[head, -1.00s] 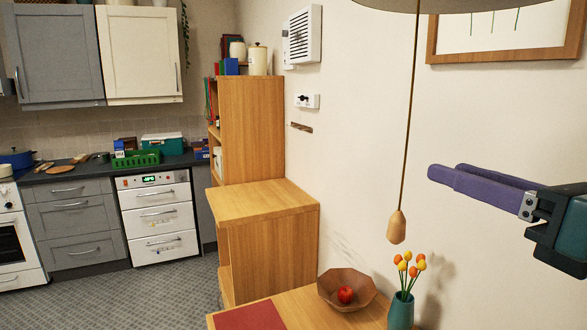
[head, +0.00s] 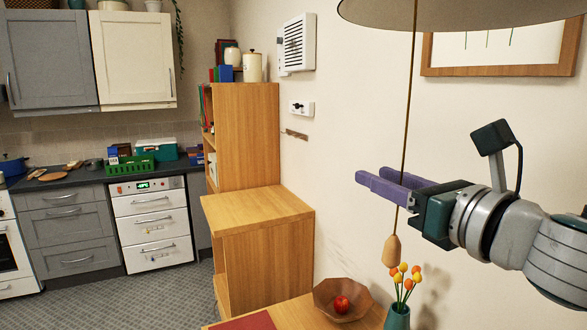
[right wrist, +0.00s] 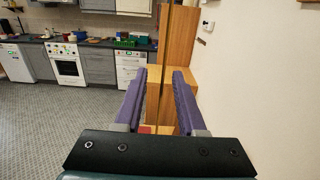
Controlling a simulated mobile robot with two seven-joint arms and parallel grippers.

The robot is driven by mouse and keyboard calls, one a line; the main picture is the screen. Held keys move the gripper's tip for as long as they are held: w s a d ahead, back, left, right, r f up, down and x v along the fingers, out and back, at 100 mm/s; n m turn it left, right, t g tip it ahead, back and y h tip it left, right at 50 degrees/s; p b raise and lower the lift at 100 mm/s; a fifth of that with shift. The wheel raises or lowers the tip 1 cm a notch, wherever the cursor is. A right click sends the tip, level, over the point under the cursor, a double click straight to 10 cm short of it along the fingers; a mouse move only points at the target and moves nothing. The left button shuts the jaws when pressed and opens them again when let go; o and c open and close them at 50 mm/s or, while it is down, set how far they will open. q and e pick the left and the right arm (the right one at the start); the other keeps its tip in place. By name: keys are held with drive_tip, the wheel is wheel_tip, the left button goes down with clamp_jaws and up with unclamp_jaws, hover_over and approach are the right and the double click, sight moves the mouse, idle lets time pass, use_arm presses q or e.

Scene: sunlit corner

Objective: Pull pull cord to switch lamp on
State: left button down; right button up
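The pull cord (head: 409,90) hangs from under the lamp shade (head: 455,14) and ends in a wooden knob (head: 392,250) above the table. My right gripper (head: 370,174) reaches in from the right, a little above the knob, with its purple fingers pointing left. The fingers are open. In the right wrist view the cord (right wrist: 166,45) runs down through the gap between the two fingers, nearer the left one, with space on both sides. Whether it touches a finger I cannot tell. My left gripper is not in view.
Below the knob stand a teal vase (head: 397,318) with tulips and a wooden bowl (head: 322,297) with a red apple (head: 341,304). The wall with a framed picture (head: 500,71) is behind. A wooden cabinet (head: 265,240) stands to the left.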

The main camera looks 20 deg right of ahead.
drive_tip(key=shift+w, duration=0.15)
clamp_jaws()
idle(0.5)
drive_tip(key=shift+f, duration=0.15)
drive_tip(key=shift+f+b, duration=1.2)
unclamp_jaws()
drive_tip(key=shift+r, duration=0.1)
